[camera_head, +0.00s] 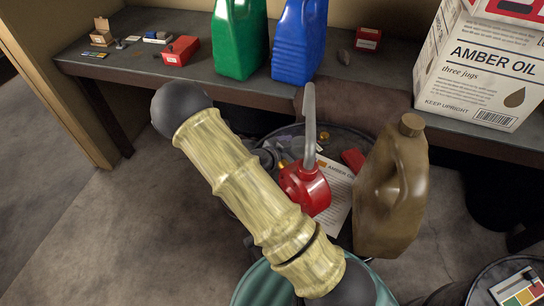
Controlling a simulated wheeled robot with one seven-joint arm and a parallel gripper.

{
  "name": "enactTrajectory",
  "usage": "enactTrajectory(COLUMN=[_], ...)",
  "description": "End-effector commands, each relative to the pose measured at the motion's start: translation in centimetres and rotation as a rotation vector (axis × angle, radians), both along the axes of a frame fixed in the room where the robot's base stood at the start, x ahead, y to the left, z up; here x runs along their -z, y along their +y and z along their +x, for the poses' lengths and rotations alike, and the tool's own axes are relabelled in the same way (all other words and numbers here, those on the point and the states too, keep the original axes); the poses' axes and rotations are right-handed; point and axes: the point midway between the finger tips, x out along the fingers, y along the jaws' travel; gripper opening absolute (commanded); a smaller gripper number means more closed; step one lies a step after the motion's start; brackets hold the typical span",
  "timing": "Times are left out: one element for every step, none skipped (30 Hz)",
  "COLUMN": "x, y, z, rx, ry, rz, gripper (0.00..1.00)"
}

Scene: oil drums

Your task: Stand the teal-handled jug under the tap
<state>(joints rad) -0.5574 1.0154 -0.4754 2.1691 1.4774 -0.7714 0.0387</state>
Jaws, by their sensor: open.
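I cannot make out a jug with a teal handle, or a tap. My arm, pale yellow with dark joints, crosses the middle of the view and covers part of the drum behind it. My gripper cannot be made out. Some dark grey parts (265,156) show just right of the arm, but I cannot tell what they are. A red can (306,190) with an upright grey spout stands on a dark drum top. A brown jug (391,195) with a moulded handle and a brown cap stands to its right.
A teal drum (262,284) is at the bottom, partly behind my arm. The bench (215,85) at the back bears a green jug (240,40), a blue jug (299,40) and an amber oil carton (490,70). Another drum (478,283) is at bottom right. Floor at left is clear.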

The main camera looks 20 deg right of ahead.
Motion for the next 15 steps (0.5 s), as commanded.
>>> enactTrajectory(x=[-0.2,-0.4,-0.8,-1.0,-1.2,-1.5,-1.8,-2.0,-2.3,-2.6,-2.8,-3.1,-3.4,-3.6,-3.9], y=[0.8,1.3,2.0,2.5,3.1,3.7,4.3,4.8,5.4,6.0,6.5,7.2,7.7,8.2,8.9], z=[-0.3,-0.4,-0.7,-0.9,-1.1,-1.4,-1.5,-1.7,-2.0,-2.3,-2.4,-2.7,-2.9,-3.1,-3.4], rx=[-0.002,-0.004,-0.003,-0.004,-0.003,-0.003,-0.004,-0.003,-0.003,-0.003,-0.004,-0.003,-0.003,-0.004,-0.003], ry=[-0.001,-0.002,-0.004,-0.002,-0.004,-0.002,-0.003,-0.004,-0.002,-0.002,-0.002,-0.004,-0.004,-0.002,-0.003], rz=[0.003,0.003,0.002,0.002,0.004,0.003,0.002,0.003,0.002,0.003,0.003,0.003,0.002,0.003,0.002], gripper=[0.95,0.95,0.95,0.95,0.95,0.95,0.95,0.95,0.95,0.95,0.95,0.95,0.95,0.95,0.95])
